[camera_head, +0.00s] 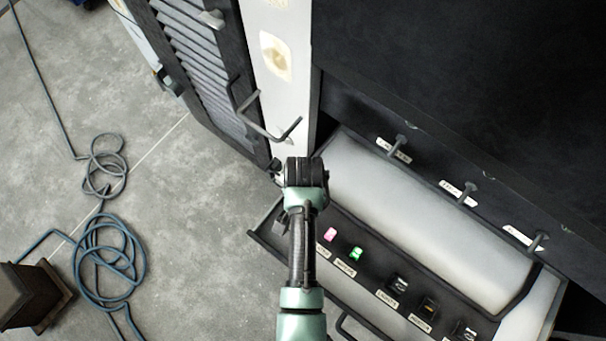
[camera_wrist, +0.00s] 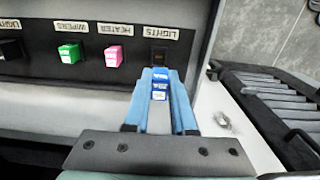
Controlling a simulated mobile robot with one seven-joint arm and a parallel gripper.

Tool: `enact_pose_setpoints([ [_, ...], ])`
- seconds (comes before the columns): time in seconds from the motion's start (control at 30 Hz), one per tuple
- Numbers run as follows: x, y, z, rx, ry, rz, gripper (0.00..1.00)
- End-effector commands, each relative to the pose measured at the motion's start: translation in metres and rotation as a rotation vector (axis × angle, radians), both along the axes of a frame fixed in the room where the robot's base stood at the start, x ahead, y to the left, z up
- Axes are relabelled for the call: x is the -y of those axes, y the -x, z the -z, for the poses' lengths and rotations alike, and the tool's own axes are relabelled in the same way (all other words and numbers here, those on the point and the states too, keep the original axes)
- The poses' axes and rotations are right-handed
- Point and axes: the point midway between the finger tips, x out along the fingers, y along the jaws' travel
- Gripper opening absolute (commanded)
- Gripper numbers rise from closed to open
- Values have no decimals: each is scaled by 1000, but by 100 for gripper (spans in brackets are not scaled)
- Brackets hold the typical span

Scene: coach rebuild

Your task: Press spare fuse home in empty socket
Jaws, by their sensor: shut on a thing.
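My gripper (camera_wrist: 160,76) is shut on a blue fuse (camera_wrist: 160,90) with small white markings, in the wrist view. The fuse sits between the blue fingertips, lined up with a dark socket (camera_wrist: 158,57) under a "LIGHTS" label at the panel's end. The socket looks empty; whether the fuse touches it I cannot tell. A pink fuse (camera_wrist: 112,56) and a green fuse (camera_wrist: 69,53) stand in the neighbouring places, labelled "HEATER" and "WIPERS". In the head view my wrist hides the held fuse and that socket; the pink fuse (camera_head: 330,234) and green fuse (camera_head: 356,253) show beside my arm.
The black fuse panel (camera_head: 375,270) continues right with several darker pieces. A pale padded roll (camera_head: 420,220) lies behind it, below labelled hooks (camera_head: 400,142). A louvred dark panel (camera_head: 190,45) with a handle (camera_head: 262,122) stands left. Coiled blue hose (camera_head: 105,262) lies on the floor.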

Motion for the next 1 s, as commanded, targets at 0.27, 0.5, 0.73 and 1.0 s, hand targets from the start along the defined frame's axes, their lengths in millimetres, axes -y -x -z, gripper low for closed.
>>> enact_pose_setpoints([
  [0.27, 0, 0, 10, 0, 0, 2, 0],
  [0.5, 0, 0, 27, 0, 0, 0, 0],
  [0.73, 0, 0, 44, 0, 0, 0, 0],
  [1.0, 0, 0, 61, 0, 0, 1, 0],
])
